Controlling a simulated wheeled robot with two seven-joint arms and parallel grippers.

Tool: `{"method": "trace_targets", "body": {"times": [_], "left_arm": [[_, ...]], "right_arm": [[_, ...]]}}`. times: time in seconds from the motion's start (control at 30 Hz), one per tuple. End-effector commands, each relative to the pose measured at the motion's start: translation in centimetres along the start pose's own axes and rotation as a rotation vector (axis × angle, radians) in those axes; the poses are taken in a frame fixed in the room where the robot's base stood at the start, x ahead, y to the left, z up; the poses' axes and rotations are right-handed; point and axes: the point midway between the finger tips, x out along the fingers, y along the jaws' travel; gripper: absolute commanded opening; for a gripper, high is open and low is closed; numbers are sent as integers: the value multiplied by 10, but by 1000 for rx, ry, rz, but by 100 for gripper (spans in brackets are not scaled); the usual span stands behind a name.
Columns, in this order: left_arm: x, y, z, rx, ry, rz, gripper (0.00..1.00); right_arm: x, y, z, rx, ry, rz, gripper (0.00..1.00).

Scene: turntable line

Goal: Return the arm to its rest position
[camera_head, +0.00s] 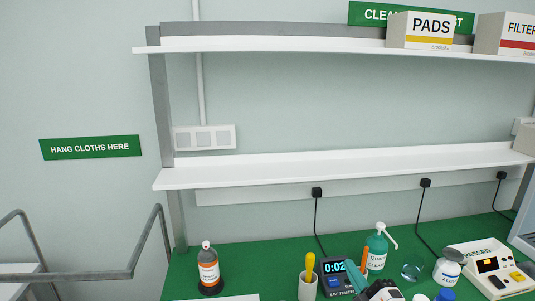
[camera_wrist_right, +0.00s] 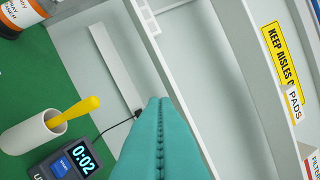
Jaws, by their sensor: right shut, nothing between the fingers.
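My right gripper (camera_head: 350,265) shows at the bottom of the head view, in front of the green bench top. Its teal fingers are pressed together with nothing between them, pointing up and to the left. In the right wrist view the shut fingers (camera_wrist_right: 159,102) reach up from the bottom edge toward the wall and shelving. In the head view the fingers partly overlap the area beside the dark timer (camera_head: 336,285), which reads 0:02. Only the wrist end of the right arm shows. My left gripper is in neither view.
The green bench (camera_head: 248,273) holds a brown bottle (camera_head: 208,268), a white cup (camera_head: 308,288) with a yellow-handled tool, a teal pump bottle (camera_head: 377,252) and a white device (camera_head: 492,268). White shelves (camera_head: 330,168) span above. A grey rail (camera_head: 75,277) stands left.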

Motion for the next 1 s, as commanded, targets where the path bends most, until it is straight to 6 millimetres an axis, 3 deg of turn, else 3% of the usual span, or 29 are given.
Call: {"method": "trace_targets", "body": {"times": [0.1, 0.23, 0.3, 0.5, 0.83, 1.0], "left_arm": [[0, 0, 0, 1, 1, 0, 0], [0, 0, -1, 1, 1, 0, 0], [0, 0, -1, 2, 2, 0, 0], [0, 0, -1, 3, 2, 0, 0], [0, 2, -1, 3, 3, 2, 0], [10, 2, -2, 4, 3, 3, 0]], "right_arm": [[-50, 31, -34, 278, 328, 49, 0], [-123, 76, -59, 527, 681, 179, 0], [-161, 98, -61, 626, 834, 261, 0], [-242, 135, -48, 793, 1111, 459, 0], [-338, 158, -6, 953, 1385, 739, 0], [-334, 206, -32, 941, 1390, 744, 0]]}}
